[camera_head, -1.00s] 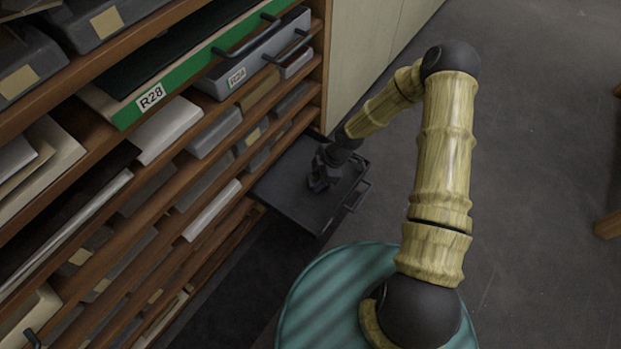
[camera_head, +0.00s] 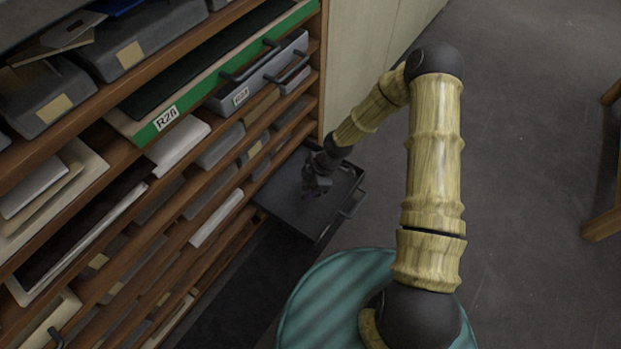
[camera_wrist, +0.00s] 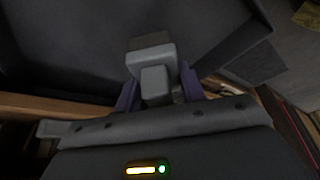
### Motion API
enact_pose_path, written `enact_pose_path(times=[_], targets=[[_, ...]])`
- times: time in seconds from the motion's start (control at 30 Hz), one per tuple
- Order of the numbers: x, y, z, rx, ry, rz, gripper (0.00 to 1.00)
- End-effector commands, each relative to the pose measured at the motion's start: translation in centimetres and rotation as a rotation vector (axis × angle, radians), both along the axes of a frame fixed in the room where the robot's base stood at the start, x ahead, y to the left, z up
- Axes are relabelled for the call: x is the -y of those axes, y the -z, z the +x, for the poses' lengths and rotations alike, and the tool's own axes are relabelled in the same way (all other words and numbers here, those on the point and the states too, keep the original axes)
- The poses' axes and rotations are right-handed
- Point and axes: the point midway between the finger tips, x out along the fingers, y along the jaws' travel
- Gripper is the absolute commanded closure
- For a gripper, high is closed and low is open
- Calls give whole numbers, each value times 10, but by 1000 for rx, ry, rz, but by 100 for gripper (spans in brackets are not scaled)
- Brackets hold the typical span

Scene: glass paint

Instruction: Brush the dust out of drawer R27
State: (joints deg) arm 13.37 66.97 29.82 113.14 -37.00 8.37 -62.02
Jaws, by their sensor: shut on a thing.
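A dark grey drawer (camera_head: 290,208) is pulled out low from the shelf unit in the head view. Its label is not visible, so I cannot read whether it is R27. My gripper (camera_head: 317,182) is over the drawer's inside, pointing down into it. In the wrist view my gripper's purple fingers (camera_wrist: 158,92) are shut on a grey block-like thing, seemingly the brush (camera_wrist: 150,58). Its bristles are hard to make out. The drawer's dark floor and wall (camera_wrist: 225,45) show beyond it. I cannot make out dust, or whether the brush touches the floor.
The wooden shelf unit (camera_head: 312,75) holds several trays and boxes at left. A green-fronted drawer labelled R28 (camera_head: 190,108) and a grey drawer (camera_head: 262,75) stick out above. Pale panels (camera_head: 365,50) stand behind. Grey floor (camera_head: 530,130) is open at right, with a wooden leg (camera_head: 603,222) there.

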Motion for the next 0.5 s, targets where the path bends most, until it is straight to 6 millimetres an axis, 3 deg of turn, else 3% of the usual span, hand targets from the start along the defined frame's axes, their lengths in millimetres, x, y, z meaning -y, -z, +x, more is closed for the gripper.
enact_pose_path(times=[0.2, 0.5], targets=[[0, -22, 0, 0, -1, 0, 85], [-1, -25, 0, 0, -2, 0, 85]])
